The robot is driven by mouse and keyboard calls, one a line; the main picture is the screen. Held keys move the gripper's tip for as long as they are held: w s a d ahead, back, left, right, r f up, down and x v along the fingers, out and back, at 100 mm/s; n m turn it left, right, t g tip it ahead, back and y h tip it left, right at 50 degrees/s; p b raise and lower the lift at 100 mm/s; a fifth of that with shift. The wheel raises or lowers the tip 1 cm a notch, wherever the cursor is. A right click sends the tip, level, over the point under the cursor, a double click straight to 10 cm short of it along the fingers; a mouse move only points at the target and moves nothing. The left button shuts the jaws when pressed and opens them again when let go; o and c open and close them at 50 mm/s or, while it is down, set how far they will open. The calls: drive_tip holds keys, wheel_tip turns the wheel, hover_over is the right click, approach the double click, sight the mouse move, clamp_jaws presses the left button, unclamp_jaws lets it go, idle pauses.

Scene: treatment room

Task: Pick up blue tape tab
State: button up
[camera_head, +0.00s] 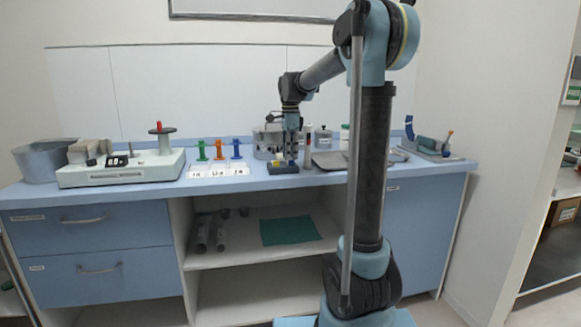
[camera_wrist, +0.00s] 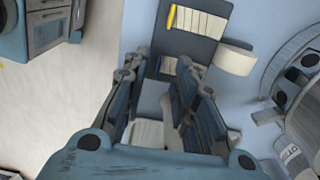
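My gripper (camera_wrist: 168,82) points down over the counter, with its two blue-grey fingers spread apart. I see nothing clamped between them. In the wrist view a dark blue-grey holder (camera_wrist: 180,44) lies just beyond the fingertips. It carries a pale striped piece (camera_wrist: 200,24) with a yellow strip (camera_wrist: 171,17) at its left end, and a smaller pale piece shows nearer the fingers. In the head view my gripper (camera_head: 291,152) is above a small dark blue block (camera_head: 283,168).
In the head view, red, green, orange and blue upright pieces stand left of my gripper. A grey tray (camera_head: 331,161) is close on its right.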

sight(290, 161)
drive_tip(key=shift+f, duration=1.2)
clamp_jaws()
drive_tip(key=shift+r, duration=0.15)
